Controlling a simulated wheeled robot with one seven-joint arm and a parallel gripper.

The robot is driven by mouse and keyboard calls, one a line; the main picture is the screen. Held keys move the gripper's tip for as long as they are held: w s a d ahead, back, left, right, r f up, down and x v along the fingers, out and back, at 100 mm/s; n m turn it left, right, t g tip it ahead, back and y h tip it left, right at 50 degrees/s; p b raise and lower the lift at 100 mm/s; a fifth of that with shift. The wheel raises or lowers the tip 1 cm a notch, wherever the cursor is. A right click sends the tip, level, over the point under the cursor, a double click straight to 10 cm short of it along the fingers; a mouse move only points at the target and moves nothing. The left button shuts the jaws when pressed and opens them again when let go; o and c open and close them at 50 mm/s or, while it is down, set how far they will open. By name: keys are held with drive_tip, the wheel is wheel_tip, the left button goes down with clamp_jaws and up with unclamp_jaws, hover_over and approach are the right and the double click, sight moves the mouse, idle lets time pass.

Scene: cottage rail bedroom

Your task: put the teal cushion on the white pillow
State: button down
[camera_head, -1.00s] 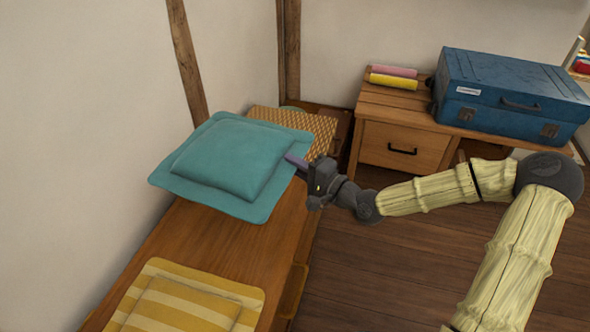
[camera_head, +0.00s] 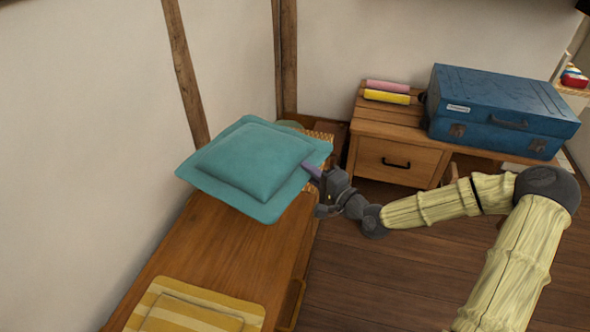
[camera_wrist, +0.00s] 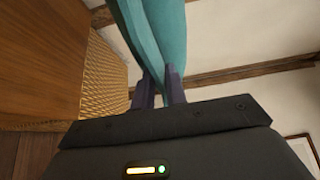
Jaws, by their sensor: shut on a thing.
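The teal cushion (camera_head: 252,160) is square with a flat border, held in the air above the far part of a wooden bench-like top. My gripper (camera_head: 314,172) is shut on its right edge. In the wrist view the teal cushion (camera_wrist: 160,35) rises between the two dark fingers (camera_wrist: 158,90), gripped by its border. I see no white pillow in either view. Part of the bench top and most of a woven patterned item are hidden behind the teal cushion.
A yellow striped cushion (camera_head: 190,310) lies on the near end of the wooden top (camera_head: 215,250). The woven item also shows in the wrist view (camera_wrist: 104,75). A blue suitcase (camera_head: 500,105) and pink and yellow rolls (camera_head: 388,91) sit on a desk to the right.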

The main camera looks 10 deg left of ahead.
drive_tip(key=s+d+r+m+t+h+p, duration=0.1)
drive_tip(key=d+r+m+t+h+p, duration=0.2)
drive_tip(key=d+p, duration=0.7)
drive_tip(key=d+r+m+t+h+p, duration=0.3)
drive_tip(key=d+r+m+h+p, duration=0.4)
drive_tip(key=p, duration=1.2)
drive_tip(key=d+h, duration=0.3)
drive_tip(key=shift+s+h, duration=0.35)
drive_tip(key=shift+h, duration=0.05)
drive_tip(key=shift+d, duration=0.1)
drive_tip(key=shift+d+f, duration=0.1)
